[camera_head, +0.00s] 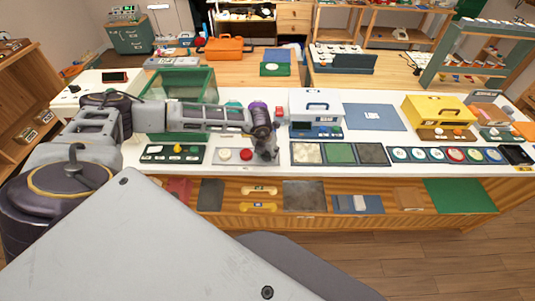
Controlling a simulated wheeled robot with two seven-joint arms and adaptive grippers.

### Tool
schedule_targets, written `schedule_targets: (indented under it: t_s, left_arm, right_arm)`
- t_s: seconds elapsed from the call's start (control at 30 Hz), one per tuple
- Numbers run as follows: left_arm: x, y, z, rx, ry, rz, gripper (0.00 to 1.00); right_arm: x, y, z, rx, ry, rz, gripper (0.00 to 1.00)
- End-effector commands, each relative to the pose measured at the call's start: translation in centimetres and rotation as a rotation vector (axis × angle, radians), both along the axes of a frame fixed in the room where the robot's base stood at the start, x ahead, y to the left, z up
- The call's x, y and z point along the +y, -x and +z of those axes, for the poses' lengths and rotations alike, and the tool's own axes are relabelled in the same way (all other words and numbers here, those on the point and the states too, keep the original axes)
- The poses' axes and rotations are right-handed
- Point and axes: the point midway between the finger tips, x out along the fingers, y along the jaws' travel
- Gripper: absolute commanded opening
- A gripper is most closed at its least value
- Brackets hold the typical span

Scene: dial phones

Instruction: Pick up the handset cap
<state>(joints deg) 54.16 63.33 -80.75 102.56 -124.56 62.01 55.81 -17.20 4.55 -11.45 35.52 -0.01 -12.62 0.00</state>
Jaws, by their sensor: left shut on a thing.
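My left gripper (266,155) reaches in from the left and points down at the right end of a dark tray (211,158) on the white counter. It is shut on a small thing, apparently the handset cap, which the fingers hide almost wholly. I cannot tell whether it is clear of the tray. A white round piece (224,155) and a red round piece (246,154) sit on the tray just left of the fingers. My right gripper is not in view.
Left of the tray is another dark tray (152,154) with small coloured pieces. A green open bin (207,80) stands behind my left arm. To the right are three flat square panels (340,153), a white box (316,98) and a yellow box (438,109).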

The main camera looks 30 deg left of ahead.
Motion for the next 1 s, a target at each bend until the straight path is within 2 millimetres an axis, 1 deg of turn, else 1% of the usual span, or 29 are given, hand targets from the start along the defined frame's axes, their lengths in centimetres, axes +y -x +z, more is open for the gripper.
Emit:
schedule_targets:
  t_s: [0.17, 0.27, 0.7, 0.8, 1.0]
  left_arm:
    - [0.0, -0.1, 0.8, -0.002, 0.001, 0.000, 0.27]
    - [0.0, -0.1, 1.7, -0.002, 0.001, 0.000, 0.27]
    - [0.0, 0.0, 7.9, -0.002, 0.000, -0.001, 0.27]
    - [0.0, -0.1, 8.9, -0.002, 0.000, 0.000, 0.27]
    - [0.0, 0.0, 9.9, 0.000, 0.000, 0.000, 0.27]
  right_arm:
    - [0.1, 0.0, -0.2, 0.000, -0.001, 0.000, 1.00]
    - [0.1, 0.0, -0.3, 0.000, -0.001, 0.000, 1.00]
    - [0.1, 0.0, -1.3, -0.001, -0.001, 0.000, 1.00]
    - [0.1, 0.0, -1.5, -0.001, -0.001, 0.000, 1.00]
    - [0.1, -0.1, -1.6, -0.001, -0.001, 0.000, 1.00]
